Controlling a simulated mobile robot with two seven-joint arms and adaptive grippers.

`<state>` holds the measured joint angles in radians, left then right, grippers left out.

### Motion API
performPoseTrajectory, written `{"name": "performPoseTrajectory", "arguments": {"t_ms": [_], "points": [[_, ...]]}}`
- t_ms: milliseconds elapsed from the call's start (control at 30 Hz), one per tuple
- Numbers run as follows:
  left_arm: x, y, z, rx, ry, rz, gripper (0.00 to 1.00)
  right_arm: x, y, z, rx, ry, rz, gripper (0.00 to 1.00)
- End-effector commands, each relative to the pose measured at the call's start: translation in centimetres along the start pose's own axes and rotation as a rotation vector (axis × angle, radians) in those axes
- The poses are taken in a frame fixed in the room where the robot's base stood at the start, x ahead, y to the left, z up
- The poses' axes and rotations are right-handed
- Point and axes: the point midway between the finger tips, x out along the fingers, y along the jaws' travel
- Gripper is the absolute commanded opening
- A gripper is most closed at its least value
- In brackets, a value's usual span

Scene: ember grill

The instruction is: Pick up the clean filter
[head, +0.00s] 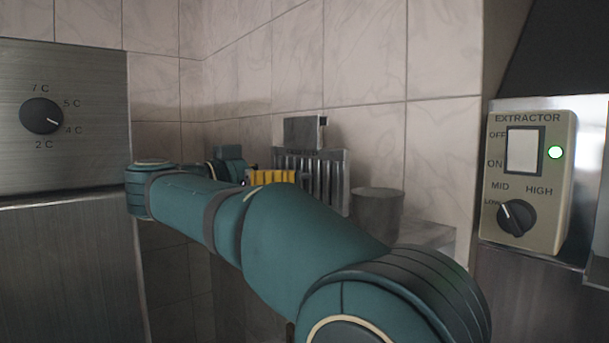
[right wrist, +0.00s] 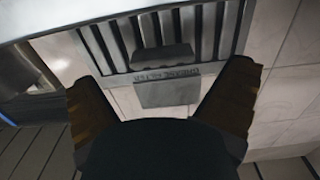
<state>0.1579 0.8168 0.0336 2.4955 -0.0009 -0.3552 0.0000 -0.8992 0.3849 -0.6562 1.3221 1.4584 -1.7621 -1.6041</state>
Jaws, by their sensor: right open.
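The filter (head: 322,175) is a grey metal panel with upright slats, standing near the tiled wall in the head view, its lower part hidden by my right arm. A flat grey plate (head: 303,132) rises above its top edge. My left gripper is out of view.
A grey metal container (head: 378,212) stands right of the filter on a pale ledge (head: 432,236). The extractor control box (head: 527,175) with a lit green light is at the right. A steel cabinet with a dial (head: 41,116) stands at the left. Tiled walls close off the corner.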

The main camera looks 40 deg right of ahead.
Motion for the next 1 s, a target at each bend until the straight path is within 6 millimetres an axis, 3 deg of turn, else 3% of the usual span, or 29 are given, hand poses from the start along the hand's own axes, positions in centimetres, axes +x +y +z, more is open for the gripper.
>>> {"name": "performPoseTrajectory", "arguments": {"t_ms": [233, 567, 767, 1000], "points": [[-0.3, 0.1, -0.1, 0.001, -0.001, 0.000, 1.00, 3.5, 0.0, -0.2, 0.000, 0.000, 0.001, 1.00], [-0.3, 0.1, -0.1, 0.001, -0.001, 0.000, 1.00, 4.1, -0.1, -0.1, 0.000, 0.000, 0.000, 1.00], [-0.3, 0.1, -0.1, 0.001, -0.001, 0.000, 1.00, 4.0, -0.1, -0.1, 0.000, 0.000, 0.000, 0.30], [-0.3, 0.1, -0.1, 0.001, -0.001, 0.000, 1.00, 4.0, 0.0, -0.2, 0.001, 0.001, -0.001, 0.27]]}}
